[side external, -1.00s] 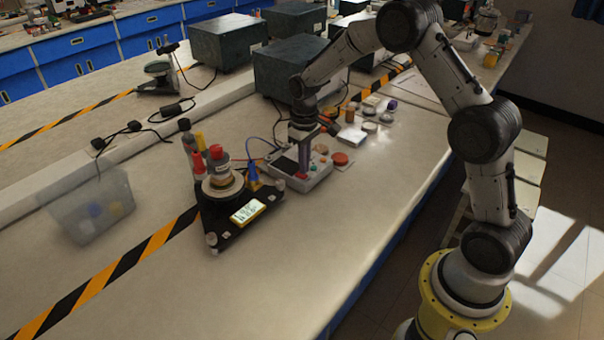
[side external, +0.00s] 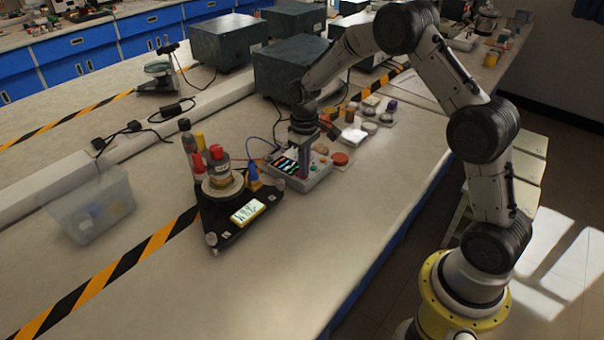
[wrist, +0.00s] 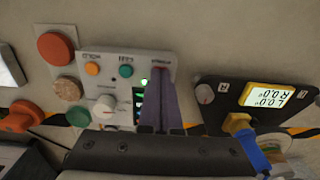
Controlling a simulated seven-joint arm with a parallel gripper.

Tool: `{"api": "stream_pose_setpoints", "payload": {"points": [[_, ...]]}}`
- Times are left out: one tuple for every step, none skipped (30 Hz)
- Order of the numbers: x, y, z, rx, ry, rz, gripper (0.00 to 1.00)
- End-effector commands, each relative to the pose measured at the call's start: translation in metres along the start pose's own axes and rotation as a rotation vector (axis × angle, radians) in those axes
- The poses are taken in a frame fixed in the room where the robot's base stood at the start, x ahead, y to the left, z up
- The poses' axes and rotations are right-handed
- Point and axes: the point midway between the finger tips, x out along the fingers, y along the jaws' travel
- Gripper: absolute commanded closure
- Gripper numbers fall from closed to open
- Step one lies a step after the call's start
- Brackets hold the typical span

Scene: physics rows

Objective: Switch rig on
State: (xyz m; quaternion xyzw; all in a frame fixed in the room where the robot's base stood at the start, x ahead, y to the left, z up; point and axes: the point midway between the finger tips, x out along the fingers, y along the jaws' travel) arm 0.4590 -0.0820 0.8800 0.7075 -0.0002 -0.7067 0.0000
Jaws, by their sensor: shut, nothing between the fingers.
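The grey control box (side external: 300,174) sits on the bench. Its screen (side external: 285,165) is lit with coloured traces. The wrist view shows the box (wrist: 115,70) with an orange button (wrist: 92,69), a teal button (wrist: 126,71), a pale knob (wrist: 104,105) and a small lit green lamp (wrist: 142,83). My gripper (side external: 303,175) is shut and empty, pointing down over the box. In the wrist view its purple fingers (wrist: 161,80) reach to a reddish button at the box's edge, mostly hidden behind the tips. Contact cannot be told.
A red-orange knob (side external: 340,159) and small jars lie to the right. A clear bin (side external: 92,205) is far left. The front bench is clear.

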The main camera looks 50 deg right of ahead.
Motion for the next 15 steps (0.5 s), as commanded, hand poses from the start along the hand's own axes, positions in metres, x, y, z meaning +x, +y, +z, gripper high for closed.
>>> {"api": "stream_pose_setpoints", "payload": {"points": [[0.002, 0.0, 0.0, 0.0, 0.0, 0.0, 1.0], [0.001, 0.0, 0.0, 0.0, 0.0, 0.0, 1.0], [-0.001, 0.0, 0.0, 0.0, 0.0, 0.0, 1.0], [-0.003, 0.0, 0.0, 0.0, 0.001, 0.0, 1.0], [-0.005, 0.0, 0.0, 0.0, 0.001, 0.0, 1.0], [-0.008, 0.0, 0.0, 0.0, 0.0, 0.0, 1.0], [-0.01, 0.0, 0.0, 0.0, 0.0, 0.0, 1.0], [-0.012, 0.0, -0.001, 0.0, 0.001, 0.0, 1.0], [-0.015, 0.0, -0.001, 0.0, 0.001, 0.0, 1.0], [-0.018, 0.0, -0.001, 0.0, 0.001, 0.0, 1.0], [-0.02, 0.0, 0.0, 0.0, 0.001, 0.0, 1.0], [-0.023, 0.0, 0.0, 0.0, 0.002, 0.0, 1.0], [-0.025, 0.0, -0.001, 0.0, 0.002, 0.0, 1.0], [-0.028, 0.0, -0.001, 0.0, 0.002, 0.0, 1.0], [-0.03, 0.0, -0.001, 0.0, 0.002, 0.0, 1.0]]}}
